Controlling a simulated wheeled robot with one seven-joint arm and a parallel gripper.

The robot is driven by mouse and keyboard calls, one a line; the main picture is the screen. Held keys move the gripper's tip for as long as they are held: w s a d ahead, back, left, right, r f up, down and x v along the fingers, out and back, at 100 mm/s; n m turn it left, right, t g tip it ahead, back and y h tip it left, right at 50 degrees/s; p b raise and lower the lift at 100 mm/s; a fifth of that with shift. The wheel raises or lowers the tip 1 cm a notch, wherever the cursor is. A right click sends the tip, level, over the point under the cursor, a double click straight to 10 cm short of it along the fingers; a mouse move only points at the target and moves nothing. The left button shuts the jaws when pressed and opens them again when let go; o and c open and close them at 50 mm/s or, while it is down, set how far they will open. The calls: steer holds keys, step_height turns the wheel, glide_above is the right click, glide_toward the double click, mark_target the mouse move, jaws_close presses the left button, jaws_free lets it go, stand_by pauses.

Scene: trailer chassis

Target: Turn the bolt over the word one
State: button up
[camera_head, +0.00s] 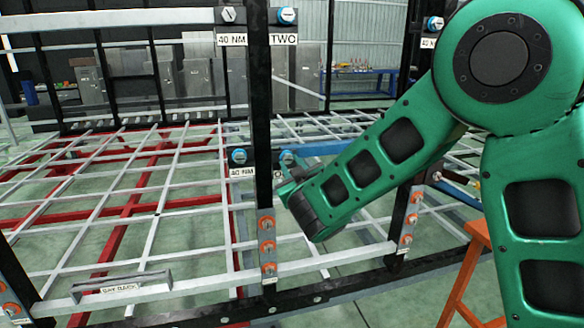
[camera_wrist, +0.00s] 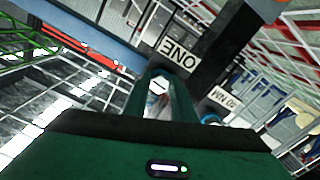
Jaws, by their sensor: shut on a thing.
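The ONE label (camera_wrist: 178,53) appears upside down there, just above the fingers. My gripper (camera_wrist: 159,84) is shut on this bolt. In the head view my gripper (camera_head: 290,178) reaches the upright from the right and hides most of the ONE label.
A blue bolt (camera_head: 238,155) over a 40 NM label (camera_head: 242,172) is left of the upright. Higher up are a grey bolt (camera_head: 228,14), a blue bolt (camera_head: 287,15) and the TWO label (camera_head: 285,40). An orange stand (camera_head: 465,270) is at lower right.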

steer(key=m, duration=0.5)
steer(key=shift+f+m, duration=0.1)
steer(key=shift+m, duration=0.2)
steer(key=m, duration=0.4)
steer(key=shift+a+m, duration=0.1)
steer(key=shift+m, duration=0.3)
steer(key=o, duration=1)
steer(key=shift+r, duration=0.2)
steer(key=shift+o, duration=0.3)
steer(key=shift+s, duration=0.1)
steer(key=v, duration=1)
steer(key=shift+s, duration=0.25)
